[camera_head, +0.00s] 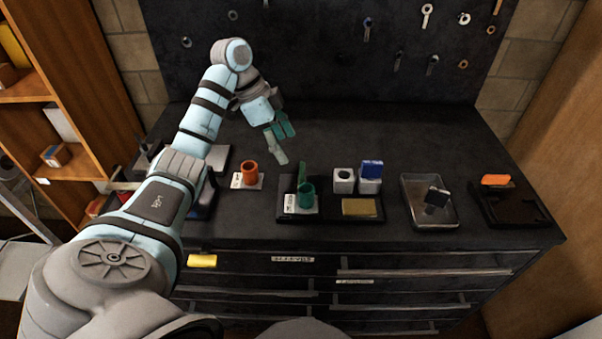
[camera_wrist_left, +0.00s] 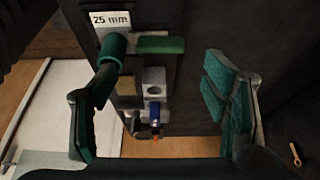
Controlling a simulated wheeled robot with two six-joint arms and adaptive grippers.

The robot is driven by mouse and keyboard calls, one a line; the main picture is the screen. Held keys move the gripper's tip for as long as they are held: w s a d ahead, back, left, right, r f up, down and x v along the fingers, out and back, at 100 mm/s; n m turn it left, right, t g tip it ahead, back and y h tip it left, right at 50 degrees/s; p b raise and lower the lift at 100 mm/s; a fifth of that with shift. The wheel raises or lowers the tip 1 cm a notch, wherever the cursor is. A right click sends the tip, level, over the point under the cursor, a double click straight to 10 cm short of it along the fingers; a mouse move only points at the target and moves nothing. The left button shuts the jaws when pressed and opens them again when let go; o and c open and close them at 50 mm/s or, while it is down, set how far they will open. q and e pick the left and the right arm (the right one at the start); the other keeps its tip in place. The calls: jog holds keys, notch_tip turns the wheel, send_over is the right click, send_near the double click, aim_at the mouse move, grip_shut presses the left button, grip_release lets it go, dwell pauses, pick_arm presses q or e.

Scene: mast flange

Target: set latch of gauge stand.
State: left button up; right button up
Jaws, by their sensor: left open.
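The gauge stand has a dark base (camera_head: 330,214) on the front middle of the bench. A thin green bar (camera_head: 302,172), probably the latch, stands up behind a green cylinder (camera_head: 306,196) with a white label. In the left wrist view the green bar (camera_wrist_left: 160,45) and green cylinder (camera_wrist_left: 113,46) show beside a label reading "25 mm" (camera_wrist_left: 112,19). My left gripper (camera_head: 286,145) is open and empty, above and behind the stand. Its two green-padded fingers show spread apart in the wrist view (camera_wrist_left: 160,85), with the bar between and beyond them. My right gripper is not in view.
An orange cup (camera_head: 249,172) stands left, a metal tray (camera_head: 428,222) right. The bench behind is clear up to the tool board (camera_head: 320,50).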

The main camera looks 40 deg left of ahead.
aim_at(301, 169)
pick_arm(q)
jog(key=x, duration=0.3)
jog(key=b+x, duration=0.1)
jog(key=x, duration=0.1)
jog(key=shift+s+d+f, duration=0.2)
jog(key=shift+s+d, duration=0.05)
jog(key=shift+d, duration=0.1)
jog(key=w+f, duration=0.1)
jog(key=w+d+f, duration=0.1)
jog(key=f, duration=0.1)
jog(key=shift+w+f, duration=0.2)
jog(key=shift+f, duration=0.15)
jog(key=shift+s+r, duration=0.1)
jog(key=shift+s, duration=0.25)
jog(key=shift+c, duration=0.2)
jog(key=c, duration=0.8)
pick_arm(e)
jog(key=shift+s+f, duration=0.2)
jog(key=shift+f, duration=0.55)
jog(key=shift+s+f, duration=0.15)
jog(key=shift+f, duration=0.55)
